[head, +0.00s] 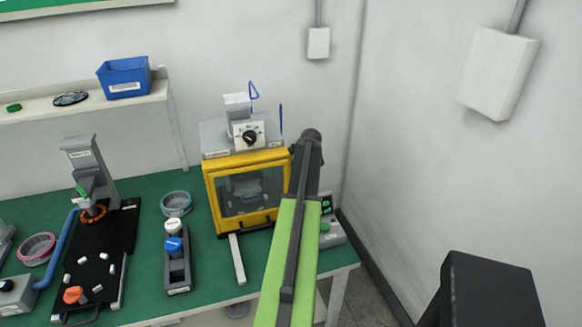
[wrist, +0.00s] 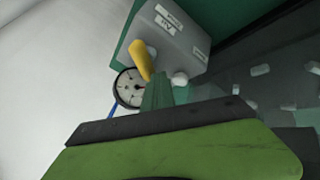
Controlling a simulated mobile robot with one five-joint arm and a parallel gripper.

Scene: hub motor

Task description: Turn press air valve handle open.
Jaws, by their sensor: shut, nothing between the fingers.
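The valve handle (wrist: 141,60) is a yellow lever in the wrist view. It stands out beside a grey box (wrist: 172,38) with white labels, one reading "AIR". A round dial gauge (wrist: 129,88) is just left of the handle's lower end. My gripper (wrist: 157,88) is shut and empty, its dark green fingers pointing up close below the handle. I cannot tell whether they touch it. In the head view my arm hides the gripper, and I cannot make out the handle there.
In the head view, a yellow-framed cabinet (head: 245,192) stands left of my arm. A grey unit (head: 331,234) shows partly behind the arm, near the table's right end. A press (head: 90,170) and a bottle rack (head: 177,270) stand farther left. The wall is close on the right.

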